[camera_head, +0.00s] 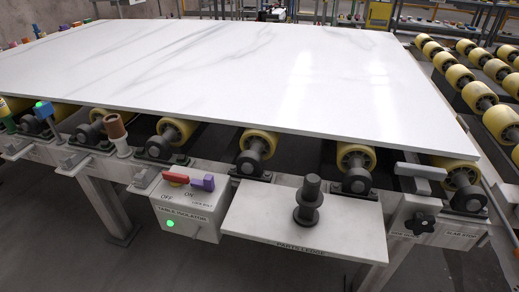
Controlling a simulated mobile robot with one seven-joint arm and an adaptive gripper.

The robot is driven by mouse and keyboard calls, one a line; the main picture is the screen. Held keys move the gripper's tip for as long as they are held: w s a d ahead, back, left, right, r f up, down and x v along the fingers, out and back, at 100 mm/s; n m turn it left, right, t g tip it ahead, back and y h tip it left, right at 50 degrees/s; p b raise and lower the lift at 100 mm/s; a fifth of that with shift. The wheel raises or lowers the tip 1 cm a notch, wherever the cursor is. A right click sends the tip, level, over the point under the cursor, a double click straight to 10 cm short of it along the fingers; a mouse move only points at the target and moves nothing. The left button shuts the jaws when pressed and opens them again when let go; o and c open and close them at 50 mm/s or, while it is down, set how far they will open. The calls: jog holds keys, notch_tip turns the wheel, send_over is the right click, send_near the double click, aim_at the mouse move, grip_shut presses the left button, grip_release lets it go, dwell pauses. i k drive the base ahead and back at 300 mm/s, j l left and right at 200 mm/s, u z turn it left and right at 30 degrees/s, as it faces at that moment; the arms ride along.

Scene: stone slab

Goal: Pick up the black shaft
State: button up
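A black shaft (309,193), dark and stepped with a wider collar near its lower part, stands upright on a pale ledge (345,230). The ledge's front edge reads "PARTS LEDGE". The shaft stands near the middle of the ledge, with nothing touching its sides. My gripper is not in view, so I cannot see whether it is open or shut.
A large white marble slab (230,65) lies on yellow rollers (258,141) behind the ledge. A grey isolator box (188,208) with a red handle (176,178) and purple block (203,183) adjoins it at left. A black knob (420,223) is at right.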

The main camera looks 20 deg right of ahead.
aim_at(309, 198)
jog(key=k+l+z, duration=0.5)
jog(key=i+j+z, duration=0.1)
jog(key=z, duration=1.05)
